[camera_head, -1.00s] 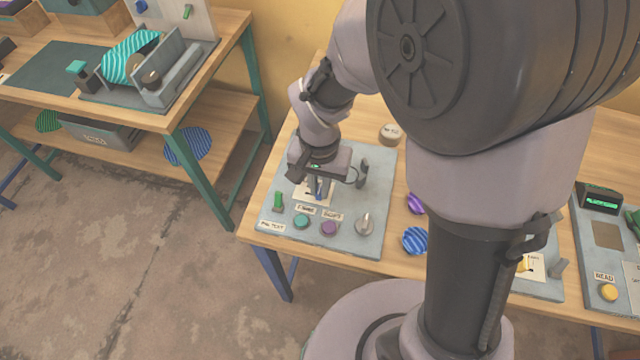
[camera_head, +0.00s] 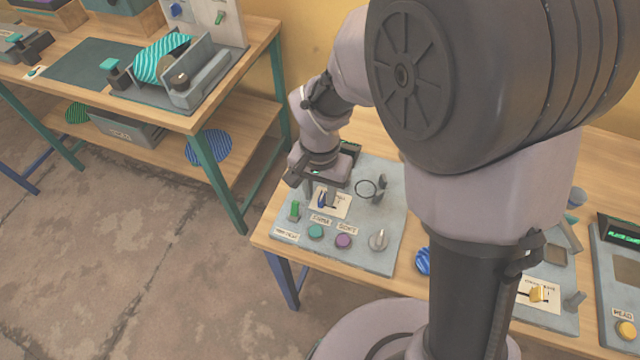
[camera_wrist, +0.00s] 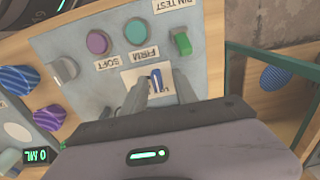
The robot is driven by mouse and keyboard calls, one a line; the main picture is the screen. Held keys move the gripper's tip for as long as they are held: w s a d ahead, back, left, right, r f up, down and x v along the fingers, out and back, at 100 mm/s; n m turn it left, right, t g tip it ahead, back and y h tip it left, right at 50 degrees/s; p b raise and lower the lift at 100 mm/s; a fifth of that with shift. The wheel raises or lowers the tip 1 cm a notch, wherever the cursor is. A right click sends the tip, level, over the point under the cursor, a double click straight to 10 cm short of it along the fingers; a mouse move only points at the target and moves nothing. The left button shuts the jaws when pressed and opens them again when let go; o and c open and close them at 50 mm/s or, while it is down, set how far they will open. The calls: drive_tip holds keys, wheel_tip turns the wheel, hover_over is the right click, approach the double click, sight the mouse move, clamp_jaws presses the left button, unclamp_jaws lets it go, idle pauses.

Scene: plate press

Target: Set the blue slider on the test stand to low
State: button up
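The test stand (camera_head: 375,240) is a grey panel on the wooden table; it fills the middle of the wrist view (camera_wrist: 75,45). The blue slider (camera_head: 320,197) sits on a white label plate near its left side. In the wrist view the slider (camera_wrist: 155,77) shows at the fingertips, with the label's writing partly covered by a finger. My gripper (camera_wrist: 162,80) is low over the plate, its two grey fingers apart on either side of the slider. I cannot tell whether they touch it. The head view shows my gripper (camera_head: 318,192) at the slider's far side. Which setting the slider is at is unclear.
A ring holder (camera_head: 367,190) stands to the right.

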sight(320, 196)
wheel_tip(320, 196, up, 17)
drive_tip(key=p, duration=0.7)
drive_tip(key=shift+r, duration=0.15)
